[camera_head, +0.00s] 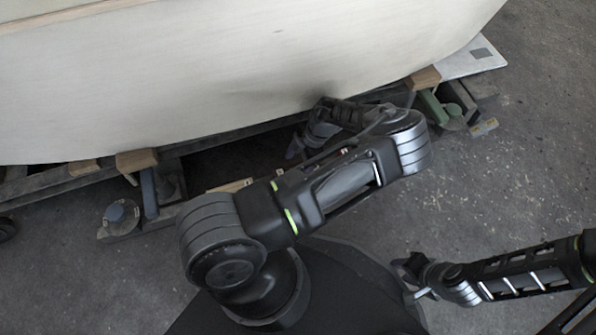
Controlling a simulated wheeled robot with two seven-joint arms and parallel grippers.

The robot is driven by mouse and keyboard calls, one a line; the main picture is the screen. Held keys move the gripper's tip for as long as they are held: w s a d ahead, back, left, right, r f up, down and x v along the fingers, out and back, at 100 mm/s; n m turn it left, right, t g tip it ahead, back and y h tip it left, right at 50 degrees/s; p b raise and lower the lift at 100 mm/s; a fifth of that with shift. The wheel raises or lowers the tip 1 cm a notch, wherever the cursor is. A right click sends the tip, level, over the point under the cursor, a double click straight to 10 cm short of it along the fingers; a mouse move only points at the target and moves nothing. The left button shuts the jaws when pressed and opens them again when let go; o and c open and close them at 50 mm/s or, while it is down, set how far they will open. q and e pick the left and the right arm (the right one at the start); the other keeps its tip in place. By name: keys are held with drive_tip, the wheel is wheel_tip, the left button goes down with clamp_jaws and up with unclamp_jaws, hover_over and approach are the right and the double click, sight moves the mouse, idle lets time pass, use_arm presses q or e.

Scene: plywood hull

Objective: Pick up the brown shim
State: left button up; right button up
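No piece is clearly identifiable as the brown shim. My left arm reaches up and folds back toward the hull. Its gripper (297,147) is by the dark gap under the hull edge, mostly hidden, its state unclear.
The pale plywood hull (220,75) fills the top. It rests on wooden blocks (137,160) (425,78) over a dark beam frame with green and grey stands (447,108). A grey round foot (121,213) stands at left. The concrete floor (520,180) at right is clear.

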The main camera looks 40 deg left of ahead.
use_arm(q)
drive_tip(key=shift+x, duration=1.05)
drive_tip(key=shift+c, duration=0.4)
drive_tip(key=c, duration=1.4)
